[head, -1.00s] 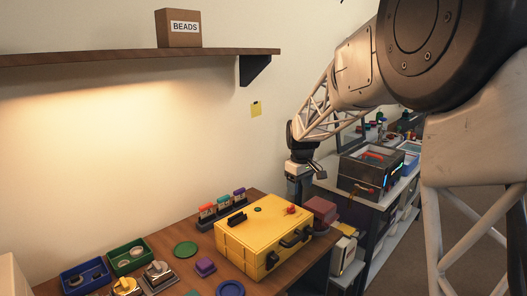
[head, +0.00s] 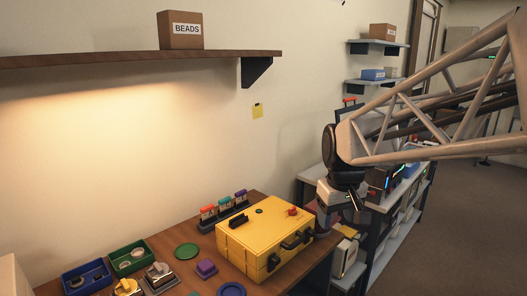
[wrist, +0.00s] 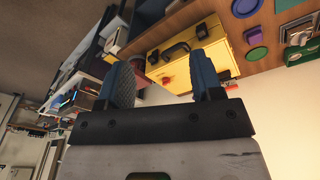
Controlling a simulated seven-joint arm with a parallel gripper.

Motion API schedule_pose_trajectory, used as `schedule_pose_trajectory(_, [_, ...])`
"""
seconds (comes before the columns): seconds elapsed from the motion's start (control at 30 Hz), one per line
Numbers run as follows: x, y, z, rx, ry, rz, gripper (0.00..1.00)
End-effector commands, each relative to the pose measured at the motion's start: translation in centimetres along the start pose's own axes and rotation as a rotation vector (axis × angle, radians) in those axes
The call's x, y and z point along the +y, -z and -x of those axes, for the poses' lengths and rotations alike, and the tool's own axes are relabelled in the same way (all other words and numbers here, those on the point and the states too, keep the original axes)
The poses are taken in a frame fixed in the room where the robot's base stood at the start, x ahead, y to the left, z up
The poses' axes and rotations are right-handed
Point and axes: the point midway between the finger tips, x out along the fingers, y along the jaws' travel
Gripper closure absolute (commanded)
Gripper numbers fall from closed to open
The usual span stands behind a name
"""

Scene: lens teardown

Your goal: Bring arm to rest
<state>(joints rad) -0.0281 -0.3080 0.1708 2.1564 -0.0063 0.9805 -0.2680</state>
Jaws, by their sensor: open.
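My gripper (head: 352,208) hangs in the air to the right of the yellow case, near the table's right end in the head view. In the wrist view my gripper (wrist: 160,82) shows two blue-grey fingers spread apart with nothing between them. The yellow case (head: 262,240) stands closed on the wooden table, with a black handle and latches on its front. It also shows beyond the fingers in the wrist view (wrist: 185,72). I cannot tell how far the fingertips are from it.
The wooden table (head: 205,247) holds a blue tray (head: 85,278), a green tray (head: 130,257) and a purple block (head: 206,268). A wall shelf (head: 120,56) bears a BEADS box (head: 180,30). A grey bench with equipment stands behind my arm. Open floor lies at right.

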Motion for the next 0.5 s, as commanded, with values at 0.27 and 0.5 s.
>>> schedule_pose_trajectory(0.27, [-1.5,-7.5,0.6,0.032,-0.010,-0.107,0.40])
schedule_pose_trajectory(0.5, [-2.9,-13.8,0.2,0.057,-0.017,-0.200,0.40])
